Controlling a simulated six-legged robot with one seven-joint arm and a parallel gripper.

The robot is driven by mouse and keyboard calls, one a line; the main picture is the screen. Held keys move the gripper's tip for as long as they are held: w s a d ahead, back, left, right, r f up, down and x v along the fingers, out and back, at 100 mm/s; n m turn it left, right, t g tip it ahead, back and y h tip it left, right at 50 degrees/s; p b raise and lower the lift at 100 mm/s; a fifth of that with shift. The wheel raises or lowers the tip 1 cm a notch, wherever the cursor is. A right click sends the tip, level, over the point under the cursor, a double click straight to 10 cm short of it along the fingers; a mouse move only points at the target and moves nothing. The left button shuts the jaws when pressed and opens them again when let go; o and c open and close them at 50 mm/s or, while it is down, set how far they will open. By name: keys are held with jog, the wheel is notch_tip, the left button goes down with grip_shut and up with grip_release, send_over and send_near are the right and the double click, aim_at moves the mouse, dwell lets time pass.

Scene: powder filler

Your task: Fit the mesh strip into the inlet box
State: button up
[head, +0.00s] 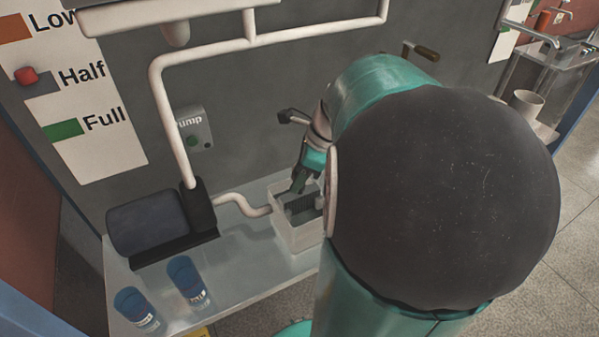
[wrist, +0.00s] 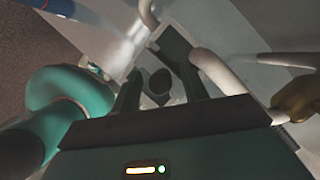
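The white inlet box (head: 297,238) stands on the bench below my gripper (head: 297,186), which points down at its open top. A grey ridged piece (head: 299,203), probably the mesh strip, shows inside the box near the fingertips; my arm hides the right part of the box. In the wrist view the two dark fingers of my gripper (wrist: 161,88) stand apart over the box, with a dark round opening (wrist: 160,81) visible between them. I see nothing clearly held. Whether the fingers touch the ridged piece cannot be told.
A white hose (head: 243,204) joins the box to a dark pump (head: 150,222) on its left. A white pipe (head: 165,110) rises behind. A tap (head: 293,117) sticks out above the box.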

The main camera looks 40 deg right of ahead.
jog(key=v, duration=1.4)
jog(key=a+f+n+t+h, duration=0.1)
jog(key=a+f+n, duration=0.2)
jog(key=a+n, duration=1)
jog(key=a+f+n+t+h, duration=0.1)
jog(key=a+f+n, duration=0.2)
jog(key=a+n, duration=1)
jog(key=shift+s+f+n+h, duration=0.2)
jog(key=shift+n+h, duration=0.2)
jog(key=shift+n, duration=0.8)
jog(key=shift+a, duration=0.1)
jog(key=shift+c, duration=0.8)
